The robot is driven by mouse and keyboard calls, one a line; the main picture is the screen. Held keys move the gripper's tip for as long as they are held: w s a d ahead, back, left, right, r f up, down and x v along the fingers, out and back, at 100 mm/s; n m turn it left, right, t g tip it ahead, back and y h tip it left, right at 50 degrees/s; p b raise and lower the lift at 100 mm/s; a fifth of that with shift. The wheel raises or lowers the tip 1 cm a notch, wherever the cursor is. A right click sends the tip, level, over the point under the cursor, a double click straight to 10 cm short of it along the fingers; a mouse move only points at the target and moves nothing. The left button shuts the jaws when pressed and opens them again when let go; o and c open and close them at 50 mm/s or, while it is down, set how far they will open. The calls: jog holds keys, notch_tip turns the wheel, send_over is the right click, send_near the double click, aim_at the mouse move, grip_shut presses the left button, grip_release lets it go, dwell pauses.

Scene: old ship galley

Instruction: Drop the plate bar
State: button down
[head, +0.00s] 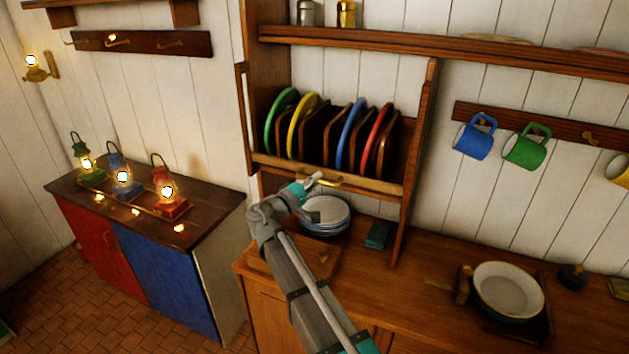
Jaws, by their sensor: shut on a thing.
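The plate bar (375,187) is a pale wooden rail running across the front of the plate rack, below the upright plates. It spans the rack from side to side and looks in place at both ends. My gripper (317,179) is at the middle of the bar, shut on it near a brass-coloured piece. The fingertips are small in the picture, so the exact hold is hard to see. Green (270,124), yellow (294,126), blue (345,135) and red (371,137) plates stand on edge behind the bar, between wooden dividers.
A stack of white plates (325,213) sits on the counter under the rack, close below my gripper. A dark green block (377,236) lies to its right. Lit lanterns (122,178) stand on the left cabinet.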

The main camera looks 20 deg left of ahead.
jog(key=c, duration=0.6)
grip_release()
jog(key=shift+f, duration=0.25)
jog(key=shift+c, duration=0.2)
jog(key=shift+s, duration=0.15)
